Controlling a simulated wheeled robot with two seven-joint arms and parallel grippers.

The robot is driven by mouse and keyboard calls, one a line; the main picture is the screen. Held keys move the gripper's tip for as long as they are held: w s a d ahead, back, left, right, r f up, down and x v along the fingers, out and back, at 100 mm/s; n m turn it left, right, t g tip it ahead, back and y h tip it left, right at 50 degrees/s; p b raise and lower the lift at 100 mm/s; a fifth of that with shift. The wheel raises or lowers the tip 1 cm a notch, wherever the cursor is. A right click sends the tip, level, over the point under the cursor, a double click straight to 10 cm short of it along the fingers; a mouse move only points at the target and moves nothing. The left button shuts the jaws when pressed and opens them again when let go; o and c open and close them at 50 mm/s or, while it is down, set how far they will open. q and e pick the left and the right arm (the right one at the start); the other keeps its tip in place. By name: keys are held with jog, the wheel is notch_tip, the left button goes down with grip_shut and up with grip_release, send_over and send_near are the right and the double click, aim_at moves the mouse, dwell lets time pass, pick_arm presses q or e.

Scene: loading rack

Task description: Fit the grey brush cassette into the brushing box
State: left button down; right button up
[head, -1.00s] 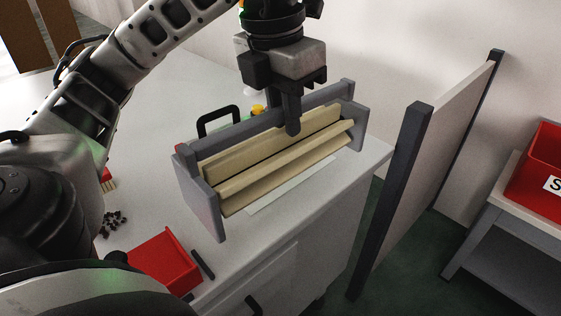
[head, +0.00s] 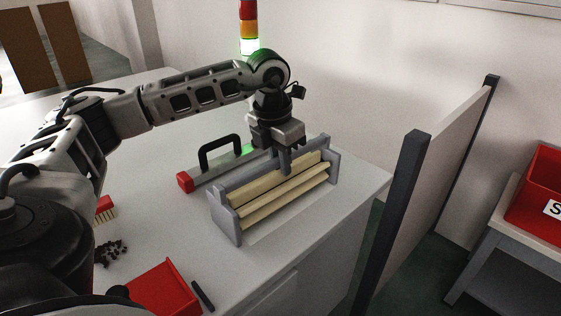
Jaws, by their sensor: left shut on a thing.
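The grey brush cassette (head: 226,218) has grey end plates, a grey top bar and cream brush strips between them. My left gripper (head: 285,168) is above it, shut on the cassette's top bar. The cassette is upright and low over the white bench top; I cannot tell whether it touches what is under it. Just behind it lies a long grey body with a red end (head: 185,182) and a black handle (head: 218,148), partly hidden by the cassette and gripper. I cannot tell for sure whether this is the brushing box. My right gripper is not in view.
A red bin (head: 163,288), a dark bar (head: 203,295), black bits (head: 110,252) and a red-backed brush (head: 106,210) are at the bench's front left. A partition with a dark post (head: 400,200) stands right of the bench. A signal tower (head: 249,28) rises behind.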

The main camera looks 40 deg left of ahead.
pick_arm(q)
jog(key=shift+s+d+f, duration=0.1)
jog(key=shift+s+f, duration=0.05)
jog(key=shift+f, duration=0.4)
jog(key=c, duration=1.4)
grip_release()
jog(key=shift+s+f, duration=0.1)
jog(key=shift+o, duration=0.2)
jog(key=shift+f, duration=0.2)
notch_tip(320, 180, up, 16)
jog(key=s, duration=0.2)
jog(key=shift+s, duration=0.1)
